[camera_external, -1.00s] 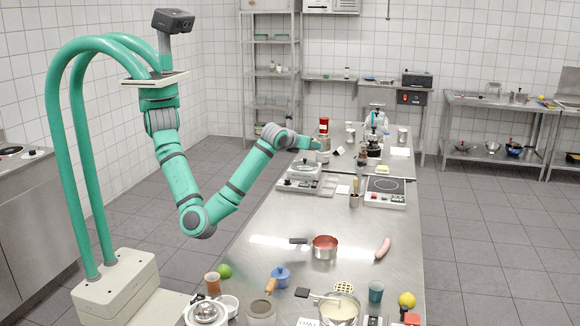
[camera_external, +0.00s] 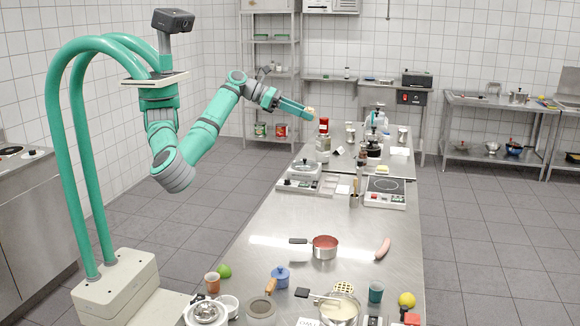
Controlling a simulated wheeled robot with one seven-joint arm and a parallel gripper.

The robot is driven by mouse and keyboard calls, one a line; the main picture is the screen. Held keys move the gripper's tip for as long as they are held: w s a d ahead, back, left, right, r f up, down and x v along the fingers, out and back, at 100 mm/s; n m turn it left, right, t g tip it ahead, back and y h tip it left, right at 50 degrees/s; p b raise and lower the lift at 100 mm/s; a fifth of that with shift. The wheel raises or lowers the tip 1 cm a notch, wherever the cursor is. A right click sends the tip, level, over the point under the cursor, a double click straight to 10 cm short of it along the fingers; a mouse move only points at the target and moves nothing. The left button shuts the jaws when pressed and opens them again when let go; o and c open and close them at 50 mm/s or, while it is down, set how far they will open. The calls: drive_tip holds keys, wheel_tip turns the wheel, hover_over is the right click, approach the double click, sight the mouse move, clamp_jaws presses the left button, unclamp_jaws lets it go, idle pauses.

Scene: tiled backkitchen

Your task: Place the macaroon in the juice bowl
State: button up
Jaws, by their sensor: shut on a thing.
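My gripper (camera_external: 306,110) is raised in the air at the far end of the outstretched arm, in front of the far worktop as seen here. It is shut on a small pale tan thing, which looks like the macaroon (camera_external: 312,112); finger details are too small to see. A saucepan with red contents (camera_external: 325,247) stands on the near steel table, well below and nearer the camera. I cannot tell for sure which vessel is the juice bowl. A pot with cream-coloured contents (camera_external: 340,308) stands at the table's front.
A red-topped jar (camera_external: 323,126) and a clear jar (camera_external: 323,146) stand below my gripper. Scales (camera_external: 304,170) and a hotplate (camera_external: 385,192) sit mid-table. The steel table (camera_external: 270,218) has bare room around the saucepan.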

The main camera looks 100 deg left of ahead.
drive_tip(key=shift+s+d+r+m+h, duration=0.25)
drive_tip(key=shift+d+r+m+h, duration=0.15)
drive_tip(key=shift+r, duration=0.3)
drive_tip(key=shift+s+d+r+m+h, duration=0.25)
drive_tip(key=shift+d+r+h, duration=0.15)
drive_tip(key=shift+r, duration=0.35)
drive_tip(key=shift+s+d+r+m+h, duration=0.25)
drive_tip(key=shift+d+r+m+h, duration=0.15)
drive_tip(key=shift+r, duration=0.3)
drive_tip(key=n+y, duration=0.3)
hover_over(308, 237)
wheel_tip(308, 237, down, 32)
drive_tip(key=shift+d+f, duration=0.1)
drive_tip(key=shift+f, duration=4.65)
drive_tip(key=shift+f, duration=0.15)
drive_tip(key=o, duration=1)
drive_tip(key=shift+o, duration=0.2)
